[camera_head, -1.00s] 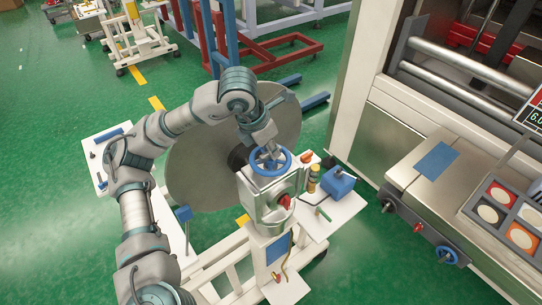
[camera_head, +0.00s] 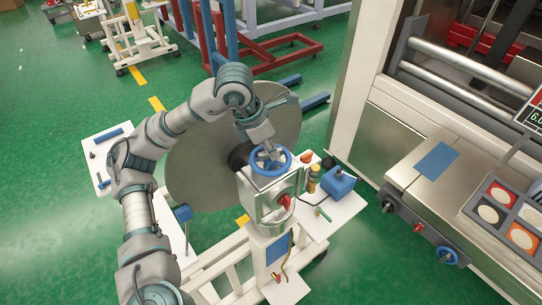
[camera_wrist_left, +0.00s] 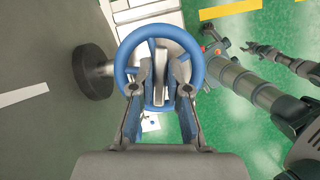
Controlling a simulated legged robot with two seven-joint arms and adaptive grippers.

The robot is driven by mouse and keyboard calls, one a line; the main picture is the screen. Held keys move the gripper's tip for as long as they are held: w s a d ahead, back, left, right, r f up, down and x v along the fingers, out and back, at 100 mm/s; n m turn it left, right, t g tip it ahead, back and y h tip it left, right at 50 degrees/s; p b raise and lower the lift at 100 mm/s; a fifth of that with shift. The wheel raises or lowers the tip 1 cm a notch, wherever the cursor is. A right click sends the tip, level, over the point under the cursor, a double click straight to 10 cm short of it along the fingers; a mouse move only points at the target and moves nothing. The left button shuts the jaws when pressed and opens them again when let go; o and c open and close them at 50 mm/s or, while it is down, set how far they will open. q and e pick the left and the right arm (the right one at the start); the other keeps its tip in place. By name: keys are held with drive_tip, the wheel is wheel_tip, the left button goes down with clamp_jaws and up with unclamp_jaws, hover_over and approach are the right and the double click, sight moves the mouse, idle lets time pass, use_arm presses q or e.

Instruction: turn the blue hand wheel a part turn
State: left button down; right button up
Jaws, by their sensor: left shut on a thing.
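The blue hand wheel (camera_head: 272,171) lies on top of a pale grey gear housing (camera_head: 262,205) on a white stand, in the middle of the head view. In the left wrist view the wheel (camera_wrist_left: 128,48) shows as a full blue ring with spokes. My left gripper (camera_head: 268,156) reaches down to the wheel from above. In the left wrist view its two fingers (camera_wrist_left: 160,95) reach inside the ring and close on a spoke at the near side. The hub is partly hidden by the fingers. My right gripper is not in the head view.
A large grey disc (camera_head: 200,165) stands just behind the wheel. A blue box (camera_head: 338,182) and a small amber cylinder (camera_head: 312,178) stand on the shelf to its right. A red knob (camera_head: 286,201) sticks out of the housing front. A big machine (camera_head: 420,150) fills the right side.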

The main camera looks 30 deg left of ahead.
use_arm(q)
drive_tip(key=m, duration=0.2)
drive_tip(key=shift+m+g+h, duration=0.3)
drive_tip(key=shift+g+h, duration=0.1)
drive_tip(key=shift+a+m+g+p, duration=0.1)
drive_tip(key=shift+m+g+p, duration=0.3)
drive_tip(key=shift+m, duration=1)
drive_tip(key=shift+m+g+h+p, duration=0.3)
drive_tip(key=shift+m+p, duration=0.05)
drive_tip(key=shift+m, duration=0.55)
drive_tip(key=c, duration=1)
unclamp_jaws()
